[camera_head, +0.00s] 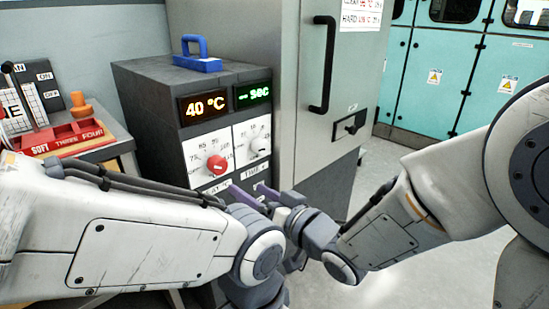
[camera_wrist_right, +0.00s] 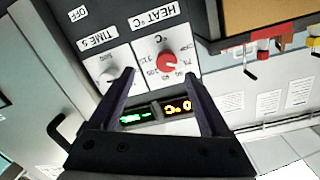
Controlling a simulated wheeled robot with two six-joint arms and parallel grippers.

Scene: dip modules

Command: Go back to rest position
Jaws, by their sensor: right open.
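My right gripper (camera_head: 247,190) is open and empty, with its purple fingers in front of the lower face of a dark grey control box (camera_head: 150,92). In the right wrist view its two fingers (camera_wrist_right: 160,76) stand apart, with the box face between and beyond them. I cannot tell if they touch the box. My left arm (camera_head: 120,235) crosses the lower left of the head view. Its gripper does not show.
The box has a red heat knob (camera_head: 217,164), a grey time knob (camera_head: 261,146), a 40 °C display (camera_head: 204,105) and a blue handle (camera_head: 196,62) on top. A grey cabinet (camera_head: 300,130) stands close right. A red tray (camera_head: 68,137) is left. Open floor (camera_head: 385,160) lies right.

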